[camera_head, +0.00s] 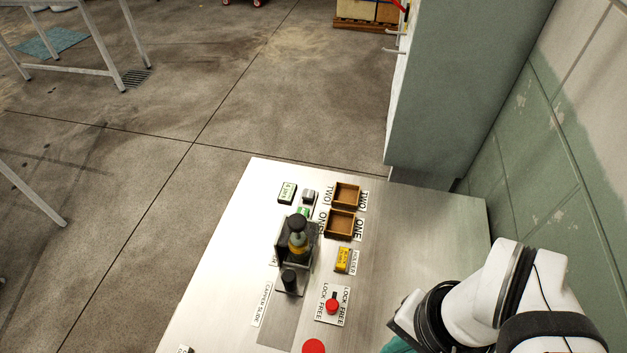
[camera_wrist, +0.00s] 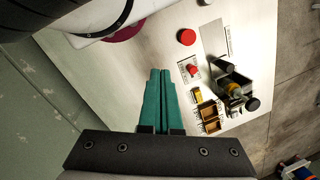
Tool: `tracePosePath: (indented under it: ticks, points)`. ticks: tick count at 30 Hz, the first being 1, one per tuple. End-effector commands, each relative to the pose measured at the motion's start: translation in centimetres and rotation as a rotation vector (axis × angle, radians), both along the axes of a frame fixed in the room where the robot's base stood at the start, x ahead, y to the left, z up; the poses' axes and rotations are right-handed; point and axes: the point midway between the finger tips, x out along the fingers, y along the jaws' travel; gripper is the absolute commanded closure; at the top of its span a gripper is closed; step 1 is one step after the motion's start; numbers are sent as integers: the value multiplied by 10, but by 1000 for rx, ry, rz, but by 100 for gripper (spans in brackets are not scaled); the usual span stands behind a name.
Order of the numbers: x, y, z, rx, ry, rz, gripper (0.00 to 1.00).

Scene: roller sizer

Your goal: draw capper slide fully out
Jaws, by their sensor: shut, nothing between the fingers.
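The capper slide unit sits left of centre on the steel panel in the head view. A black knob (camera_head: 290,281) stands upright at its near end. Behind the knob, a dark holder (camera_head: 281,250) has an amber bottle with a black top (camera_head: 297,238) in it. A darker strip (camera_head: 282,330) runs from the unit toward the near edge, beside the "CAPPER SLIDE" label (camera_head: 261,305). My gripper is shut and empty, its teal fingers (camera_wrist: 159,78) apart from the slide. In the head view only a bit of teal (camera_head: 397,346) shows at the lower right.
A red lock knob (camera_head: 332,306), with LOCK and FREE labels, stands right of the slide. A red button (camera_head: 314,346) is at the near edge. Two wooden trays (camera_head: 347,195) and a yellow block (camera_head: 343,260) lie beyond. The panel's right side is bare. A green wall is at right.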

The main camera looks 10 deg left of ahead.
Motion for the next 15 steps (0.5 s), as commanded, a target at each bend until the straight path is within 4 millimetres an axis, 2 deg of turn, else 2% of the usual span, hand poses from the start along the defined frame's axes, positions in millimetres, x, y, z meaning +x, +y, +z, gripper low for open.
tracePosePath:
  ticks: [7, 9, 11, 12, 14, 15]
  points:
    - [0, 0, 0, 0, 0, 0, 100]
    - [3, 1, 1, -3, -1, 23, 87]
    - [19, 8, 5, -16, -5, 136, 77]
    - [38, 19, 7, -31, -14, 263, 69]
    - [70, 46, 8, -57, -31, 498, 59]
    - [90, 69, 5, -71, -47, 654, 51]
